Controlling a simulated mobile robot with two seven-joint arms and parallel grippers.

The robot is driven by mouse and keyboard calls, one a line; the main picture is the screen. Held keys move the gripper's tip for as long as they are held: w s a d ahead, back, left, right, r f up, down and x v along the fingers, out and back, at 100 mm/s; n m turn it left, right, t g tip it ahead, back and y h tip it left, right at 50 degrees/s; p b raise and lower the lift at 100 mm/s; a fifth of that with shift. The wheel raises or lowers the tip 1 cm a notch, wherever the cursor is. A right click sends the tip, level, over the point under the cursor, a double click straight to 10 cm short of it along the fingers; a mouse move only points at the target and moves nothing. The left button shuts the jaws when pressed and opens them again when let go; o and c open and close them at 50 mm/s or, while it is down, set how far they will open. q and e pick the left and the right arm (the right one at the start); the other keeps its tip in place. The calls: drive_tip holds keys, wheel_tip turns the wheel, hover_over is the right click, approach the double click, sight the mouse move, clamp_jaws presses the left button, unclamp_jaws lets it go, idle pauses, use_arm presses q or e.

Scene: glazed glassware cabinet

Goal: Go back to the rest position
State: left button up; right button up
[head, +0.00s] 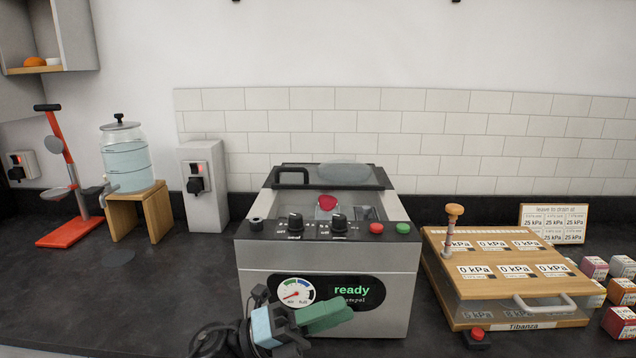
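My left gripper (326,315) is low in the middle of the head view, in front of the steel machine (262,284). Its green fingers lie close together with no gap visible, and I see nothing between them. It overlaps the lower part of the machine's front panel, where a gauge (296,292) and a green "ready" display (352,290) show. I cannot tell whether it touches the machine. My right gripper is not in view.
A wooden rack (438,262) with "0 kPa" labels and a handle stands right, with small boxes (620,322) beyond it. A water jar (126,160) on a wooden stand and a red press (68,232) stand left. The dark counter front left is clear.

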use_arm(q)
drive_tip(key=s+a+f+n+t+y, duration=0.3)
drive_tip(key=a+f+n+t+y, duration=0.45)
drive_tip(key=f+n, duration=0.55)
drive_tip(key=s+a+f+n+t+y, duration=0.3)
drive_tip(key=a+f+n+t+y, duration=0.55)
drive_tip(key=n, duration=0.75)
drive_tip(key=s+a+f+n+g+y, duration=0.2)
drive_tip(key=s+a+f+n+g, duration=0.1)
drive_tip(key=s+f, duration=0.6)
drive_tip(key=s+a+f+n+g+y+p, duration=0.1)
drive_tip(key=s+f+n+g, duration=0.4)
drive_tip(key=s+f, duration=0.5)
drive_tip(key=s+a+n+y, duration=0.1)
drive_tip(key=s+a, duration=0.1)
drive_tip(key=s, duration=0.3)
drive_tip(key=shift+s+g, duration=0.25)
drive_tip(key=shift+g, duration=0.15)
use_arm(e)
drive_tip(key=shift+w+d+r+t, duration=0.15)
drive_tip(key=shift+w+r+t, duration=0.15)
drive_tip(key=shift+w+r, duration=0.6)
